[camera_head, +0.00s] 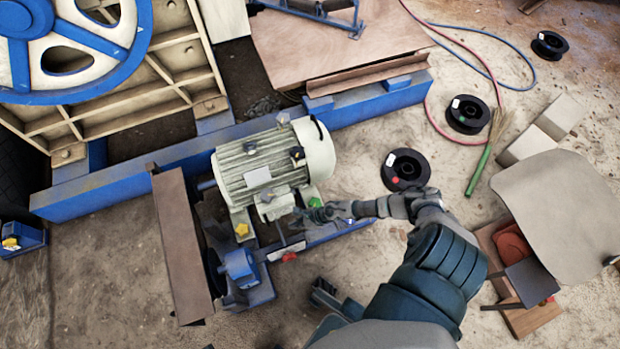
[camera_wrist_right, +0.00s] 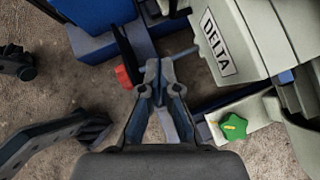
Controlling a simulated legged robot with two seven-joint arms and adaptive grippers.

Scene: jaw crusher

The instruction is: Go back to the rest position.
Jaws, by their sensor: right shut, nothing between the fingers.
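My right gripper (camera_head: 308,213) reaches in from the lower right, beside the lower side of the cream electric motor (camera_head: 275,160). In the wrist view its fingertips (camera_wrist_right: 160,70) meet, with nothing visible between them. A green star knob (camera_wrist_right: 231,128) is to the right of the fingers, and a red knob (camera_wrist_right: 123,77) is just left of the tips. The green knob also shows near the gripper in the head view (camera_head: 315,202). A dark jointed part (camera_head: 328,298) at the bottom may be my left gripper; its jaws cannot be made out.
A yellow knob (camera_head: 242,230) is on the motor mount. A blue beam (camera_head: 110,182) and a large blue-and-white wheel (camera_head: 70,45) are at the left. Sandy ground lies between.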

